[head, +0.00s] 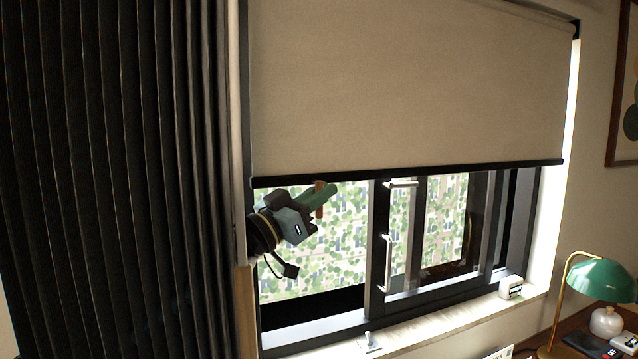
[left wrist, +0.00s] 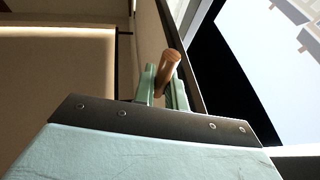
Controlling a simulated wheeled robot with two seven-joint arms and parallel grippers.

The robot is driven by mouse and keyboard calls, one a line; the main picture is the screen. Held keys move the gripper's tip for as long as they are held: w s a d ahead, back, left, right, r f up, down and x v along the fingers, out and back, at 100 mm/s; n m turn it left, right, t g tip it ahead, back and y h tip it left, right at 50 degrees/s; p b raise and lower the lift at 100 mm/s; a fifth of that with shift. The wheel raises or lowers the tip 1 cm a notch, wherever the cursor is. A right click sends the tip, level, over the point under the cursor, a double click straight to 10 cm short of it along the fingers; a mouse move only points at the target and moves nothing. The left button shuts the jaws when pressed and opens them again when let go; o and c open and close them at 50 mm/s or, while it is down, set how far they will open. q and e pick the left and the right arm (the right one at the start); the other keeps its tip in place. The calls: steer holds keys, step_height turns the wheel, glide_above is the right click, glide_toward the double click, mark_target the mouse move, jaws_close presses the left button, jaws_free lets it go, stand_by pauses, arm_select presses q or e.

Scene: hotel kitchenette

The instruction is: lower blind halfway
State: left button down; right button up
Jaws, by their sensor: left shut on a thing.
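The beige roller blind (head: 410,90) hangs over the upper part of the window, and its dark bottom bar (head: 420,172) is a little below the middle of the opening. My left gripper (head: 321,195) is just under the bar's left end. Its green fingers are shut on an orange-brown pull (head: 320,207). In the left wrist view the pull (left wrist: 170,66) sits between the two fingertips, close to the dark bar. Where the pull joins the bar is hard to make out. My right gripper is not in view.
A dark pleated curtain (head: 115,170) hangs at the left. The window has white handles (head: 388,262). A small white cube (head: 511,287) stands on the sill (head: 440,325). A green lamp (head: 600,280) stands at the lower right.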

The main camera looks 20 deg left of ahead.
arm_select(q)
steer(key=shift+f, duration=0.25)
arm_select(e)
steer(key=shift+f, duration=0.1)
arm_select(q)
steer(key=c, duration=1.7)
jaws_free()
steer(key=shift+s, duration=0.1)
